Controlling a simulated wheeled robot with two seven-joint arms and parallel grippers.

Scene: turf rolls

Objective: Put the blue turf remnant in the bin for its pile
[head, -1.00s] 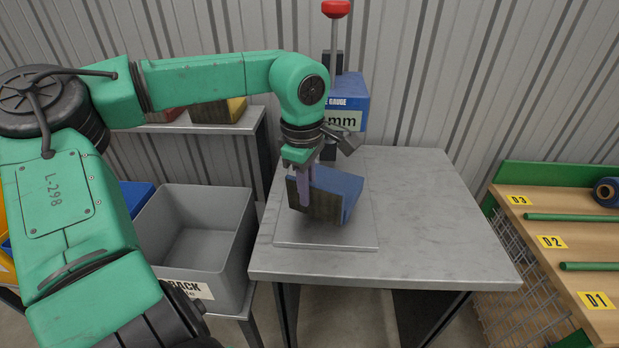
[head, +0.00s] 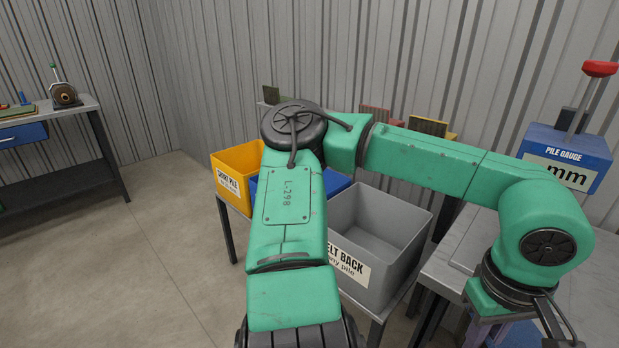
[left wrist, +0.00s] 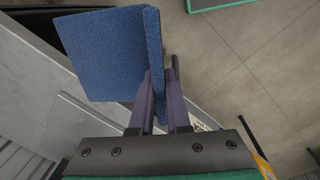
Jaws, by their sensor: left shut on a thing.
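The blue turf remnant (left wrist: 105,55) is in my left gripper (left wrist: 161,85), as the left wrist view shows. Its broad blue face spreads left of the fingers and its bent edge runs between them. The grey bin (head: 352,262) is labelled "FELT BACK any pile". The yellow bin (head: 229,186) reads "SHORT PILE". A blue bin (head: 338,183) stands between them, mostly hidden behind my arm, its label unseen. My right gripper is not in view.
The pile gauge (head: 565,155) stands on the grey table (head: 455,262) at right; its display shows "mm", with no readable number. Several turf samples (head: 428,127) stand behind the bins. A workbench (head: 70,110) is at far left. The floor at left is clear.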

